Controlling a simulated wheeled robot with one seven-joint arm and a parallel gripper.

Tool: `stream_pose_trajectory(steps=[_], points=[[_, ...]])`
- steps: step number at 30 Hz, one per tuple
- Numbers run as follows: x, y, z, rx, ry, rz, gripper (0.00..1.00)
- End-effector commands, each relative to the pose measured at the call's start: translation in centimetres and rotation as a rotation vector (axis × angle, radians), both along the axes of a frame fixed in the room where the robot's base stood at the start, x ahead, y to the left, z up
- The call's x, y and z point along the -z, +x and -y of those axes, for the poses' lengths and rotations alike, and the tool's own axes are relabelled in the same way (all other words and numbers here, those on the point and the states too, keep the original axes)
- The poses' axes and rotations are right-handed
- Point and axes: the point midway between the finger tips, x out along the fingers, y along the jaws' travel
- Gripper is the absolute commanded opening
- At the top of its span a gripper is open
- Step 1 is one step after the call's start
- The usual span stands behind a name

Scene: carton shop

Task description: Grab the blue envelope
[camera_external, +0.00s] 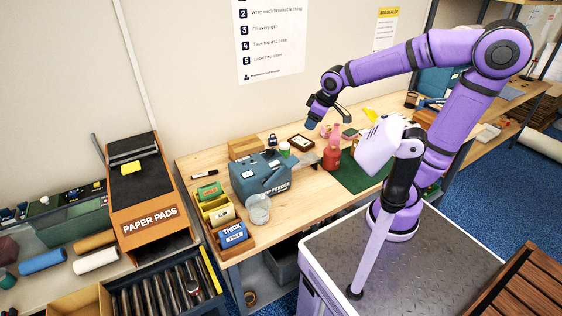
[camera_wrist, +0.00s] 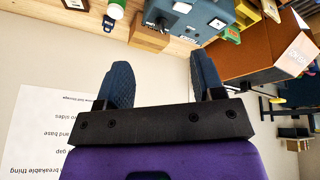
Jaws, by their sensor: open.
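I cannot clearly pick out a blue envelope in either view. A flat blue-grey piece (camera_external: 510,93) lies on the far right part of the bench in the external view; it is too small to tell whether it is an envelope. My gripper (camera_external: 311,123) is raised above the back of the wooden bench (camera_external: 300,208), near the wall. In the wrist view my gripper (camera_wrist: 160,68) shows two dark blue fingers spread apart with nothing between them. The wrist picture is upside down.
A blue-grey tape feeder (camera_external: 260,177) stands on the bench with a cardboard box (camera_external: 246,147) behind it. Small bins (camera_external: 215,211) line the left edge. A paper pads rack (camera_external: 150,222) stands further left.

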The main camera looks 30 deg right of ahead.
Motion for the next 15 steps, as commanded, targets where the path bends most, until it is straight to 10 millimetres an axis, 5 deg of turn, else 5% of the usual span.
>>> stream_pose_trajectory(steps=[7, 15], points=[[4.7, 1.9, -10.3, -0.292, -0.018, -0.029, 0.62], [11.2, 0.2, -21.6, -0.592, -0.002, -0.060, 0.62]])
